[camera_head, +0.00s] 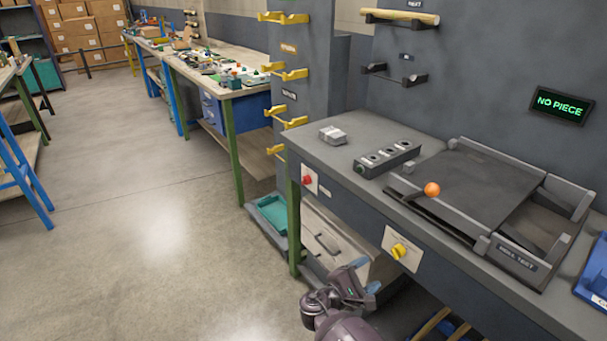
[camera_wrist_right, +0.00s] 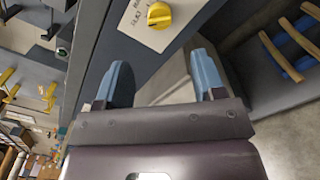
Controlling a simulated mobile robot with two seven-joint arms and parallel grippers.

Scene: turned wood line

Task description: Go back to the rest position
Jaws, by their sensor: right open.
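My right gripper (camera_head: 365,278) is low in front of the grey workbench (camera_head: 325,155), below its top, near the front panel with the yellow knob (camera_head: 399,250). In the right wrist view its two blue fingertips (camera_wrist_right: 166,82) stand wide apart with nothing between them. The yellow knob also shows there (camera_wrist_right: 159,15), just beyond the fingers and apart from them. My left gripper does not show in either view.
On the bench are a roll test fixture (camera_head: 480,190) with an orange ball (camera_head: 432,189), a dark block with round holes (camera_head: 388,158) and a small grey block (camera_head: 332,135). A screen (camera_head: 562,104) reads NO PIECE. Open floor (camera_head: 150,240) lies to the left.

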